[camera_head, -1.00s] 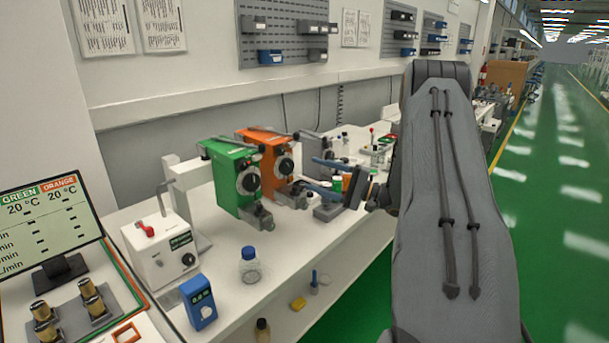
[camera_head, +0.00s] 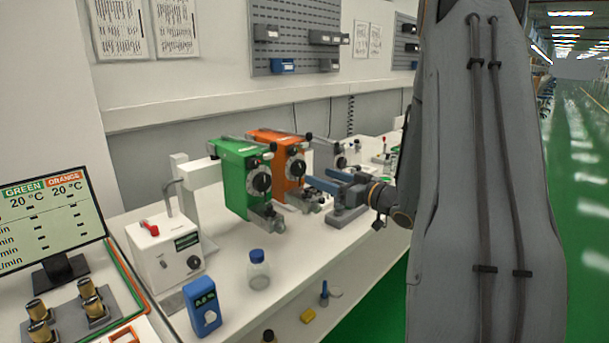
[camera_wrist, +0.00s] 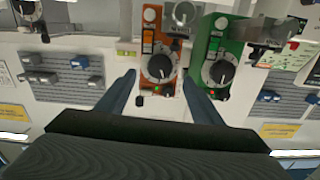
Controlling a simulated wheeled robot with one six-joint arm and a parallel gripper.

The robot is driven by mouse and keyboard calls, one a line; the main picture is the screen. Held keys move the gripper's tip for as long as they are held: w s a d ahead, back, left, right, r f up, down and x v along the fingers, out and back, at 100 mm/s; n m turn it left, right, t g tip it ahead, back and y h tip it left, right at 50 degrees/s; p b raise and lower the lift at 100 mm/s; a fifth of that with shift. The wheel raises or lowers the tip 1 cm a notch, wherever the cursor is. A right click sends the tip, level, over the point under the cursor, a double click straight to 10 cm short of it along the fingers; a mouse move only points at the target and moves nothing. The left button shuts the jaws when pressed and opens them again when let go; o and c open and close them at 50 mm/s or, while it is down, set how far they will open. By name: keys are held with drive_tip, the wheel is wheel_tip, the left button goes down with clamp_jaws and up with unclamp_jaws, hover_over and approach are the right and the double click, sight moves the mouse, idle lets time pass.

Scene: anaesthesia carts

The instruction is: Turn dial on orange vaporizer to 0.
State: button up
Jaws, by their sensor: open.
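My gripper is open and empty, apart from the dial. The dial's numbers are too small to read.
A grey unit (camera_head: 346,215) stands on the bench below my gripper. A clear bottle with a blue cap (camera_head: 258,270), a blue device (camera_head: 202,306) and a white box with a red switch (camera_head: 165,255) stand nearer. The monitor (camera_head: 50,215) is at left.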

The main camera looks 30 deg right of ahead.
sight(301, 169)
drive_tip(key=p+x, duration=0.2)
drive_tip(key=x, duration=0.5)
drive_tip(key=shift+w+a, duration=0.15)
drive_tip(key=shift+w, duration=0.15)
drive_tip(key=c, duration=1.1)
drive_tip(key=shift+o, duration=0.2)
drive_tip(key=shift+m+p, duration=0.85)
drive_tip(key=shift+m, duration=0.05)
drive_tip(key=shift+m+p, duration=0.7)
drive_tip(key=shift+m, duration=0.7)
drive_tip(key=o, duration=1.1)
drive_tip(key=shift+c, duration=0.2)
drive_tip(key=shift+s, duration=0.1)
